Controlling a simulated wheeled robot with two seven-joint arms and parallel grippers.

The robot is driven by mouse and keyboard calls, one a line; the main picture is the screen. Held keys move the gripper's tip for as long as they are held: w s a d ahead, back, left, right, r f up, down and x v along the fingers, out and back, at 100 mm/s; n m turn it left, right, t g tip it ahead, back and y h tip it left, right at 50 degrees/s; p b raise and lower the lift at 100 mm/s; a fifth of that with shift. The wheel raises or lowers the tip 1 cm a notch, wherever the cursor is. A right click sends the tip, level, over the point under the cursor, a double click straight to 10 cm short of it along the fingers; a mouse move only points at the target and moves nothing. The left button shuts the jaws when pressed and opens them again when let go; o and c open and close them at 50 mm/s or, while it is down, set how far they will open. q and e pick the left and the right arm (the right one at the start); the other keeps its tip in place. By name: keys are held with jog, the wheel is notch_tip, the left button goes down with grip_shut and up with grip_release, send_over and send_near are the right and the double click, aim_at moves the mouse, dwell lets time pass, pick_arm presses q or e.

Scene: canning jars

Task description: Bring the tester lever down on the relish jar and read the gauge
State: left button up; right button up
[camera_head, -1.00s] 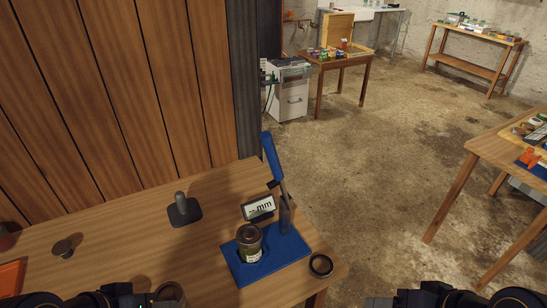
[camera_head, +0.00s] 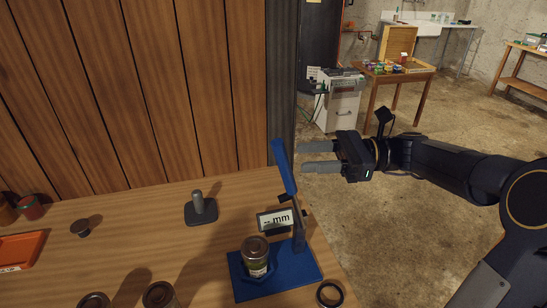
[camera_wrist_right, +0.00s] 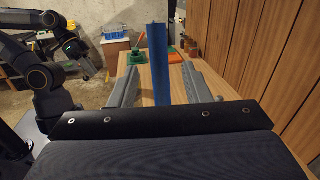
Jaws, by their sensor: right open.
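The tester has a blue base (camera_head: 290,283), a grey post, a gauge (camera_head: 275,220) and a raised blue lever (camera_head: 283,165). The gauge shows dashes and "mm". The relish jar (camera_head: 256,255), with a greenish label and a metal lid, stands upright on the base. My right gripper (camera_head: 301,157) is open, its fingers pointing left beside the upper lever. In the right wrist view the blue lever (camera_wrist_right: 157,62) appears between the open fingers, with no clear contact. My left arm shows at the left there; its small, dark gripper (camera_wrist_right: 82,58) is unclear.
A grey-handled stand (camera_head: 201,210) is behind the jar. A dark ring (camera_head: 330,293) lies near the table's right edge. More jars (camera_head: 158,295) stand at the front, and an orange tray (camera_head: 22,250) at left.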

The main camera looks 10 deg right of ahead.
aim_at(282, 159)
jog(key=a, duration=0.6)
jog(key=shift+w+a, duration=0.1)
jog(key=shift+w, duration=0.3)
jog(key=shift+c, duration=0.3)
grip_shut()
